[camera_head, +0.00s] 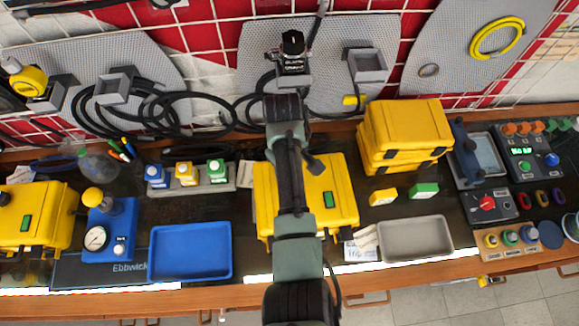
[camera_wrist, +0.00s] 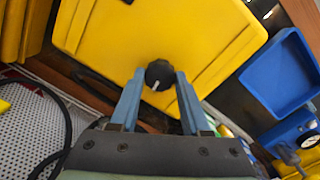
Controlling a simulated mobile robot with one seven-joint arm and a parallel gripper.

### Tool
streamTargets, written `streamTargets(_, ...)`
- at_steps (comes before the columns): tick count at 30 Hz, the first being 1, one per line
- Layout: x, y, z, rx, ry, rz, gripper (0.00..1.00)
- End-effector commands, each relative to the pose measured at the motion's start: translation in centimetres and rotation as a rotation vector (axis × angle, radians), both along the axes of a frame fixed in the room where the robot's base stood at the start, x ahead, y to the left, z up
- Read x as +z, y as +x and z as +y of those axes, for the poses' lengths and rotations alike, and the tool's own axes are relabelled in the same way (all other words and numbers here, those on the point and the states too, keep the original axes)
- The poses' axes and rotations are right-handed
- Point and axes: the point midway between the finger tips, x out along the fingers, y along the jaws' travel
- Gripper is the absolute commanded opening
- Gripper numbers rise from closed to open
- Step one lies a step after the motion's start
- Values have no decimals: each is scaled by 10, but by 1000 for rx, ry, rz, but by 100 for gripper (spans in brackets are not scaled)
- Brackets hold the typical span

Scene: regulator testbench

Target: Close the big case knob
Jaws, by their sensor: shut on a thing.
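The big yellow case (camera_head: 343,187) lies closed in the middle of the bench in the head view, partly covered by my arm. In the wrist view its yellow surface (camera_wrist: 215,40) fills the upper middle. A round black knob (camera_wrist: 158,79) with a white pointer line stands on the case. My gripper (camera_wrist: 159,73) has its two blue fingers on either side of the knob, shut on it. The white line points down towards my gripper. In the head view the knob and my fingers are hidden behind my arm.
A blue tray (camera_head: 190,252) lies left of the case and a grey tray (camera_head: 415,238) right. Stacked yellow cases (camera_head: 405,130) stand behind right. A button strip (camera_head: 210,178) is at the left. Black cables (camera_head: 150,108) hang along the wall panels behind.

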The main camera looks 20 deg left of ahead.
Motion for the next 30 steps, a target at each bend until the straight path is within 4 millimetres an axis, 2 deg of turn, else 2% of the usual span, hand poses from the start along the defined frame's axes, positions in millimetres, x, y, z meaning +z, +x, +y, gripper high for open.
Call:
streamTargets(9,1,1,0,-134,-6,-5,0)
streamTargets(26,1,1,0,-167,-6,-5,0)
streamTargets(27,1,1,0,-167,-6,-5,48)
streamTargets(30,1,1,0,-166,-6,-5,66)
